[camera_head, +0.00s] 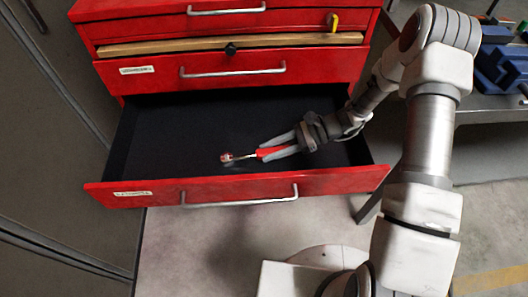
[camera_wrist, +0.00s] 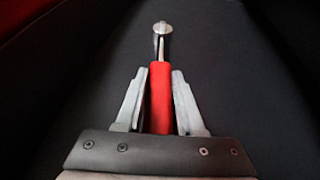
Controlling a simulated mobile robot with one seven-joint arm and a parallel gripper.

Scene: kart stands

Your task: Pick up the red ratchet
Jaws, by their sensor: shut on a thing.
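The red ratchet (camera_head: 266,153) has a red handle and a silver head and is in the open drawer (camera_head: 240,188). In the wrist view the ratchet (camera_wrist: 160,90) points away from me, its red handle between my fingers and its round metal head beyond them. My gripper (camera_head: 281,147) reaches into the drawer from the right and is shut on the handle. In the wrist view my gripper (camera_wrist: 158,95) has a finger on each side of the handle. I cannot tell whether the ratchet touches the drawer floor. The handle's rear end is hidden by the gripper body.
The red tool cabinet (camera_head: 115,75) stands behind, with a wooden strip (camera_head: 200,43) and metal drawer handles. A yellow object (camera_head: 333,21) is at its upper right. A bench (camera_head: 490,105) with blue items (camera_head: 503,68) is on the right. The rest of the dark drawer floor looks empty.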

